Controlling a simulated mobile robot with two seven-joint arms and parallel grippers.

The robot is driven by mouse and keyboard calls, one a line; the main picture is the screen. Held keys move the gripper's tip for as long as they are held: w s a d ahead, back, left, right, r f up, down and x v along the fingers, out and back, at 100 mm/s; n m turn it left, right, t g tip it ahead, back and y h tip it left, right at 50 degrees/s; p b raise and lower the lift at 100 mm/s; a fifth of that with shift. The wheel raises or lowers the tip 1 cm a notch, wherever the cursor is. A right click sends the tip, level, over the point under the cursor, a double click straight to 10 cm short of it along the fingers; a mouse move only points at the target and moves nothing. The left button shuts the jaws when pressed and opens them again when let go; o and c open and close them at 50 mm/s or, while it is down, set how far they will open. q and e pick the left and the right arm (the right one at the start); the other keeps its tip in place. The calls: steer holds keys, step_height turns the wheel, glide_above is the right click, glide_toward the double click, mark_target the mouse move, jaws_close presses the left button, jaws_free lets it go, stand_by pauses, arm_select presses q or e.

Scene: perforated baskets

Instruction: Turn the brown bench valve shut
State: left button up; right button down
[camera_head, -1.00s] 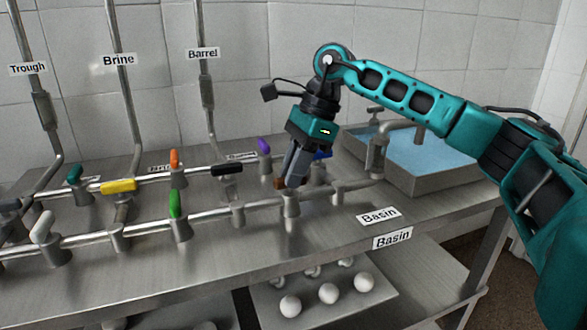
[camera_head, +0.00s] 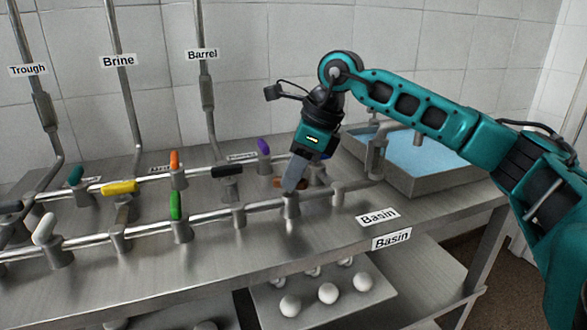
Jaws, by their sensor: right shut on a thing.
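The brown valve handle (camera_head: 279,183) sits on the front pipe line of the steel bench, right of the green handle. Only its ends show, on either side of the fingers. My right gripper (camera_head: 290,188) comes down from above and is shut on the brown handle, and its fingers hide the middle of it. The handle looks roughly sideways in the picture; its exact angle to the pipe is hard to tell. My left gripper is not in view.
Close by stand a purple handle (camera_head: 263,149), a black handle (camera_head: 227,171), a green handle (camera_head: 175,206) and a blue handle (camera_head: 326,155) partly behind my gripper. A water-filled basin (camera_head: 452,184) with a tap stands right.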

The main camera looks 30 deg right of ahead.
steer(key=m+h, duration=0.1)
steer(key=m, duration=0.2)
steer(key=m+t+h, duration=0.1)
steer(key=m, duration=0.2)
steer(key=shift+s+a, duration=0.1)
steer(key=shift+a, duration=0.1)
steer(key=m+h, duration=0.1)
steer(key=m, duration=0.2)
steer(key=shift+a+m+t, duration=0.1)
steer(key=shift+m+t, duration=0.2)
steer(key=shift+m+h+p, duration=0.3)
steer(key=shift+m+h, duration=0.4)
steer(key=shift+m, duration=0.6)
steer(key=c, duration=1.1)
jaws_free()
steer(key=shift+o, duration=0.2)
